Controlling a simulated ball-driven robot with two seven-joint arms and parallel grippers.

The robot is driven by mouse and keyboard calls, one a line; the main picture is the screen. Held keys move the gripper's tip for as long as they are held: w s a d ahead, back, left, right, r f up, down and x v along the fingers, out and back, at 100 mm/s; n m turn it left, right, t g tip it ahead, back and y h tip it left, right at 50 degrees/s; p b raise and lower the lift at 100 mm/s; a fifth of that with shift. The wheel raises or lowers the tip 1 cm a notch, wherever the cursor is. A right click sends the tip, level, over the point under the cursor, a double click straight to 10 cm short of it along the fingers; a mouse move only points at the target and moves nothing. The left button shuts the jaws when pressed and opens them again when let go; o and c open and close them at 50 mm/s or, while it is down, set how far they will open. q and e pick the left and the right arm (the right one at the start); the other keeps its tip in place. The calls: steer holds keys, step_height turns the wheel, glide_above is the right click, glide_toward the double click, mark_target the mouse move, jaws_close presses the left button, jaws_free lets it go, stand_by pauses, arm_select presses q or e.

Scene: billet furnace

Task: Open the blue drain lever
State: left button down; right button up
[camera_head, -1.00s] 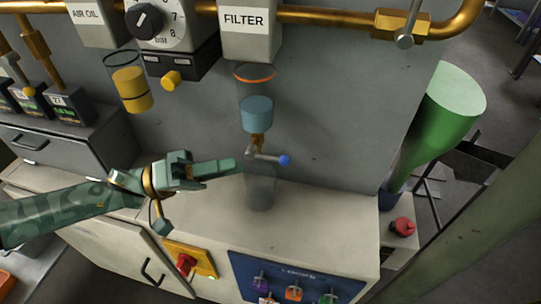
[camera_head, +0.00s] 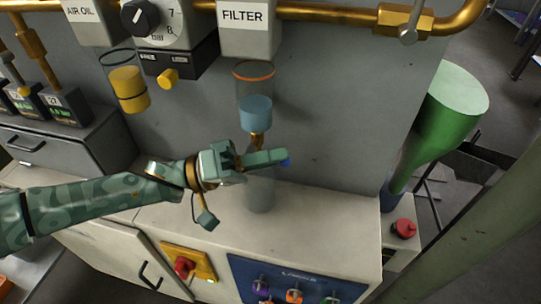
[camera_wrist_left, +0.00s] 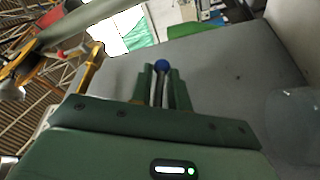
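The blue drain lever, a thin metal handle with a blue ball end (camera_head: 287,162), sits below the filter bowl (camera_head: 256,112) under the FILTER block (camera_head: 243,18). My left gripper (camera_head: 270,157) is at the lever and covers most of its handle in the head view. In the left wrist view the blue ball (camera_wrist_left: 161,66) and the handle lie between the two fingers (camera_wrist_left: 162,88), with the ball at their tips. The fingers look slightly apart around the handle; I see no clear grip on it. My right gripper is not in view.
A clear cup (camera_head: 261,190) stands on the bench top (camera_head: 325,215) below the lever. A yellow bowl (camera_head: 129,88) hangs to the left. A brass pipe (camera_head: 310,15) runs above. A blue panel with knobs (camera_head: 297,278) is on the bench front. A green funnel (camera_head: 455,100) stands at right.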

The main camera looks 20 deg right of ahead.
arm_select(q)
steer(key=shift+r+y+p, duration=0.1)
steer(key=shift+y+p, duration=0.3)
steer(key=shift+p, duration=0.45)
steer(key=y+p, duration=0.1)
steer(key=p, duration=0.2)
steer(key=f+m+t+y+p, duration=0.1)
steer(key=y+p, duration=0.2)
steer(key=p, duration=0.2)
steer(key=shift+w+a+f+m+y+p, duration=0.2)
steer(key=shift+a+m+y+p, duration=0.1)
steer(key=shift+m+y, duration=0.1)
steer(key=shift+f+t+y+p, duration=0.4)
steer(key=shift+f+p, duration=0.05)
steer(key=shift+p, duration=0.3)
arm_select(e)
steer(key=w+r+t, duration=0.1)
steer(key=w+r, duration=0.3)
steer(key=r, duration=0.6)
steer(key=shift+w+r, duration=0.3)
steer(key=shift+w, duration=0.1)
arm_select(q)
steer(key=c, duration=1.5)
jaws_free()
steer(key=shift+c, duration=0.2)
